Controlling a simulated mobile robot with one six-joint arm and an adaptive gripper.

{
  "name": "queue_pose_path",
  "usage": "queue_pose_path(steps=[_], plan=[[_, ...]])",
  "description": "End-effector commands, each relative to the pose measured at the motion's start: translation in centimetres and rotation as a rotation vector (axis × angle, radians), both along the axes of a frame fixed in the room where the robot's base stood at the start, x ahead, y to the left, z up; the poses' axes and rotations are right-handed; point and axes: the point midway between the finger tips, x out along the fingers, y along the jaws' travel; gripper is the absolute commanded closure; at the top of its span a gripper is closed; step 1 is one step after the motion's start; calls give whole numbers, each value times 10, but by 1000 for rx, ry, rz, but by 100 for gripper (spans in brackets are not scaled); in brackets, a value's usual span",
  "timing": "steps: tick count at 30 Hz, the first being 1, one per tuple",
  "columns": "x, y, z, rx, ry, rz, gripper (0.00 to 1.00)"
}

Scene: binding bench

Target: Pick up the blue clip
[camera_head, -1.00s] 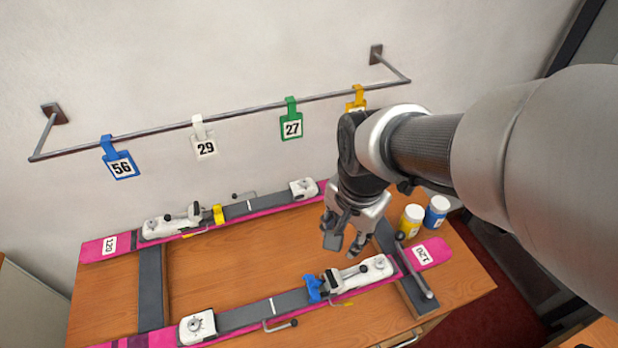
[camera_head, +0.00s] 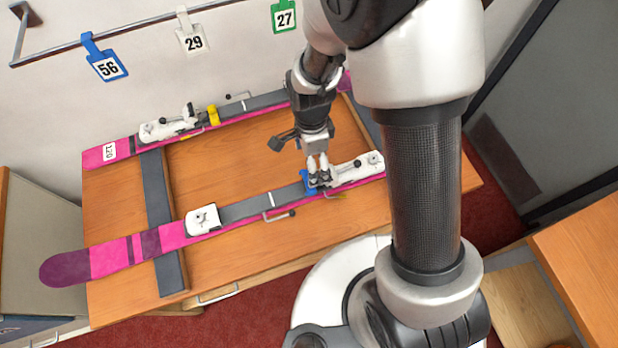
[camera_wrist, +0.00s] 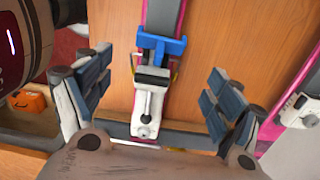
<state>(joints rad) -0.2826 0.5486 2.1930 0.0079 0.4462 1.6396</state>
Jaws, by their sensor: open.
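The blue clip (camera_head: 308,181) sits across the nearer pink ski (camera_head: 110,260), against the front of the white binding (camera_head: 357,169). In the wrist view the blue clip (camera_wrist: 160,46) lies ahead, between and beyond my two fingers. My gripper (camera_head: 319,182) is over the clip and partly hides it in the head view. In the wrist view my gripper (camera_wrist: 155,100) is open, with a finger on each side of the binding and nothing held between them.
A second pink ski (camera_head: 120,147) with a yellow clip (camera_head: 213,115) lies further back on the wooden bench (camera_head: 240,155). Numbered tags, blue (camera_head: 103,62), white (camera_head: 191,36) and green (camera_head: 284,16), hang on the wall rail (camera_head: 150,23). A lever (camera_head: 280,215) sticks out from the near ski.

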Motion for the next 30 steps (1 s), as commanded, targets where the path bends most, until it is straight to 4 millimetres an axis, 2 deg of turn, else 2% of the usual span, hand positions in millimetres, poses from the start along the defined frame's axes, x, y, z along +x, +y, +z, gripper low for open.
queue_pose_path(steps=[1,3,10,18,27,30], plan=[[-1,0,-11,0,2,0,15],[-1,0,-19,0,2,0,15],[-2,0,-33,0,1,1,15],[-5,0,-72,0,1,1,15],[-5,0,-77,0,-1,1,15],[-5,0,-77,0,-1,1,20]])
